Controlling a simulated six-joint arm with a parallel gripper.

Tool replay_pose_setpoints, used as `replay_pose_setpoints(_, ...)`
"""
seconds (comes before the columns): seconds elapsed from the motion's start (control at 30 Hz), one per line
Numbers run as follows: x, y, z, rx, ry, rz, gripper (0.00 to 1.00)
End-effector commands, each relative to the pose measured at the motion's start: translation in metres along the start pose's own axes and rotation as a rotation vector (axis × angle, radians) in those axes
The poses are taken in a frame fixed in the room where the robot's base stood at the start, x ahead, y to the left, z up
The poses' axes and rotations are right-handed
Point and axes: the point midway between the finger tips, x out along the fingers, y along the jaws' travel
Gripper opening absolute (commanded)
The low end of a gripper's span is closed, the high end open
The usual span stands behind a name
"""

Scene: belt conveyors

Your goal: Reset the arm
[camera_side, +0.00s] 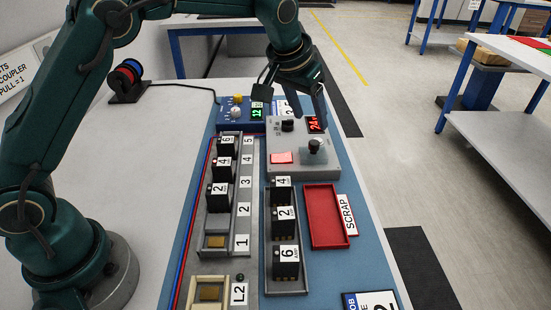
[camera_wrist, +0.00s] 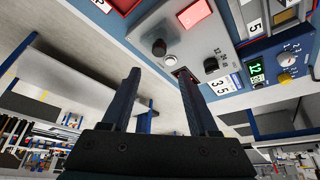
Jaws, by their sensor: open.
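My gripper (camera_side: 319,108) is over the far end of the blue bench mat, above the grey control box (camera_side: 290,160). In the wrist view its two dark fingers (camera_wrist: 158,72) stand apart with nothing between them. The grey box carries black knobs, a lit red button (camera_side: 282,157) and a red display reading 24 (camera_side: 316,124). I cannot tell whether the fingers touch the box. In the wrist view the box (camera_wrist: 235,35) shows beyond the fingertips, with its red button (camera_wrist: 195,13) at the top.
A blue box (camera_side: 240,112) with a green display stands behind. Left rail (camera_side: 215,243) and middle rail (camera_side: 287,291) hold numbered black blocks. The red scrap tray (camera_side: 323,216) looks empty. A cream fixture (camera_side: 208,280) stands in front. Open floor lies to the right.

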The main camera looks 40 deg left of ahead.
Motion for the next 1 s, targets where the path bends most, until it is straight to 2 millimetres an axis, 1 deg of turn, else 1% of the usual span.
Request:
replay_pose_setpoints(0.03, -0.016, -0.003, -0.007, -0.007, 0.036, 0.002, 0.6)
replay_pose_setpoints(0.07, -0.026, -0.004, -0.009, -0.011, 0.051, 0.002, 0.6)
replay_pose_setpoints(0.1, -0.04, -0.007, -0.01, -0.017, 0.072, 0.003, 0.6)
replay_pose_setpoints(0.17, -0.061, -0.011, -0.009, -0.026, 0.099, 0.004, 0.6)
replay_pose_setpoints(0.2, -0.076, -0.014, -0.006, -0.03, 0.114, 0.004, 0.6)
replay_pose_setpoints(0.3, -0.106, -0.021, 0.008, -0.039, 0.142, 0.003, 0.6)
replay_pose_setpoints(0.37, -0.122, -0.025, 0.019, -0.042, 0.155, 0.003, 0.6)
replay_pose_setpoints(0.4, -0.132, -0.028, 0.027, -0.043, 0.164, 0.002, 0.6)
replay_pose_setpoints(0.47, -0.144, -0.031, 0.041, -0.045, 0.173, 0.002, 0.6)
replay_pose_setpoints(0.5, -0.152, -0.033, 0.051, -0.045, 0.179, 0.001, 0.6)
replay_pose_setpoints(0.57, -0.161, -0.036, 0.067, -0.046, 0.185, 0.0, 0.6)
replay_pose_setpoints(0.6, -0.166, -0.038, 0.079, -0.046, 0.188, 0.0, 0.6)
replay_pose_setpoints(0.67, -0.172, -0.04, 0.098, -0.045, 0.189, -0.001, 0.6)
replay_pose_setpoints(0.73, -0.176, -0.042, 0.121, -0.043, 0.189, -0.003, 0.6)
replay_pose_setpoints(0.87, -0.173, -0.045, 0.166, -0.035, 0.175, -0.006, 0.6)
replay_pose_setpoints(0.9, -0.17, -0.046, 0.179, -0.031, 0.166, -0.006, 0.6)
replay_pose_setpoints(1.0, -0.16, -0.046, 0.208, -0.023, 0.136, -0.005, 0.6)
